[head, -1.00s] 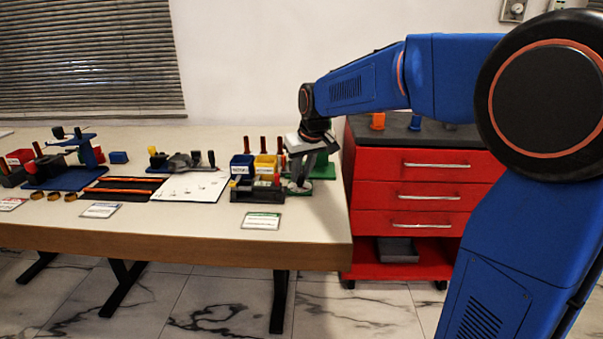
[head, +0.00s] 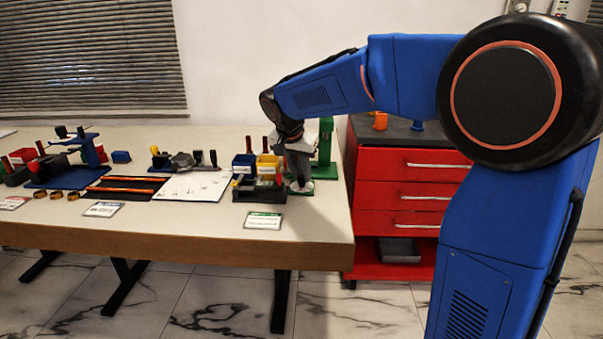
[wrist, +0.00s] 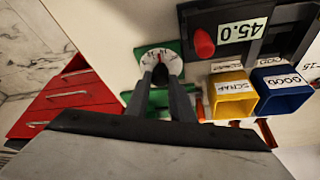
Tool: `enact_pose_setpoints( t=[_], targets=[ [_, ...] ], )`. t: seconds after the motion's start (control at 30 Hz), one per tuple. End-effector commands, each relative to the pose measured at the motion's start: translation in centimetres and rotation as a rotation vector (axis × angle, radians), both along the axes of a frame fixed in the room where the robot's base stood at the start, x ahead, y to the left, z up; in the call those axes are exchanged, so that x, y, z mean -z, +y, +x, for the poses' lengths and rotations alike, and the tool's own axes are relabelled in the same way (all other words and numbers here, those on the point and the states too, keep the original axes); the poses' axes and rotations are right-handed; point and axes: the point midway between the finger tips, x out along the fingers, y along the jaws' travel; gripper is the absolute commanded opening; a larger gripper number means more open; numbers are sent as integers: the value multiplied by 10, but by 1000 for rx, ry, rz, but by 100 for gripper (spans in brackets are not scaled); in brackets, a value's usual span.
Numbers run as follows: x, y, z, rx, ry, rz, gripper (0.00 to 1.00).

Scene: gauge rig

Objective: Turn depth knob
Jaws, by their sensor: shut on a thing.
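A round white dial with black marks and a red pointer (wrist: 152,58) sits on a green base in the wrist view. A dark knob (wrist: 160,74) stands at its middle. My gripper (wrist: 161,84) is shut on this knob, with one grey finger on either side. In the head view my gripper (head: 300,178) points down at the dial (head: 302,187) near the table's right end. The fingers hide part of the knob and of the dial.
A dark unit (wrist: 205,18) with a "45.0" label and a red knob (wrist: 204,43) is close by. Yellow (wrist: 232,106) and blue (wrist: 282,101) labelled bins stand beside it. A green post (head: 325,145) rises behind my gripper. A red drawer cabinet (head: 408,190) stands right of the table.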

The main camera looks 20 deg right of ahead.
Motion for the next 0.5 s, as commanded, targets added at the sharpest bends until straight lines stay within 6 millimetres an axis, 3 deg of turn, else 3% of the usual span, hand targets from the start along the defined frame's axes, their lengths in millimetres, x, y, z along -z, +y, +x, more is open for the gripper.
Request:
enact_pose_setpoints(
  t=[0.5],
  targets=[
    [0,1,1,217,0,0,0]
  ],
)
